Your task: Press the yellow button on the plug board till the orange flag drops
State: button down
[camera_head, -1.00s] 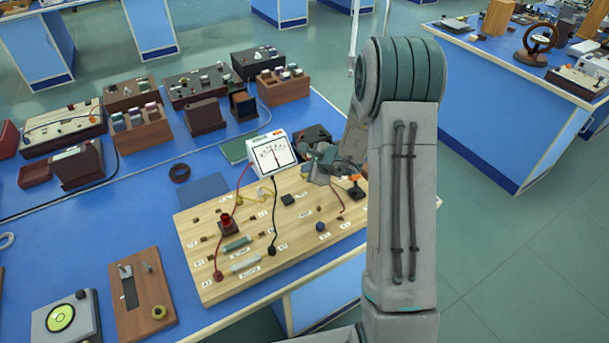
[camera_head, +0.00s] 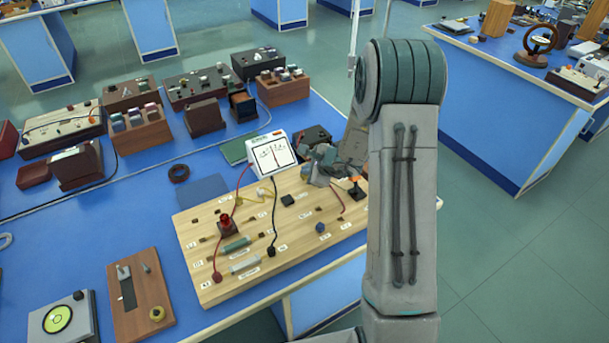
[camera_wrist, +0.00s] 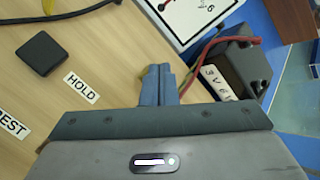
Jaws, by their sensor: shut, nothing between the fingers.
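The plug board (camera_head: 225,283) is a pale wooden board with leads and small parts on it, on the blue bench. My gripper (camera_head: 308,178) is low at the board's far right part, by the meter. In the wrist view its fingers (camera_wrist: 160,84) are shut and empty, just beyond the HOLD label (camera_wrist: 81,89). I cannot make out the yellow button in either view; the gripper may cover it. A small orange piece (camera_head: 354,179) shows above a black part at the board's right edge; I cannot tell whether it is the flag.
A white meter (camera_head: 273,153) stands behind the board, with a dark box and red lead (camera_wrist: 228,41) close to the fingers. A black square block (camera_wrist: 41,53) lies left of HOLD. Leads cross the board. Other apparatus stands further left on the bench.

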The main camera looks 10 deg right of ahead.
jog(key=shift+f, duration=0.2)
jog(key=shift+r, duration=0.1)
dwell(0.4)
jog(key=shift+r, duration=0.75)
notch_tip(320, 180, up, 5)
jog(key=p, duration=0.3)
dwell(0.5)
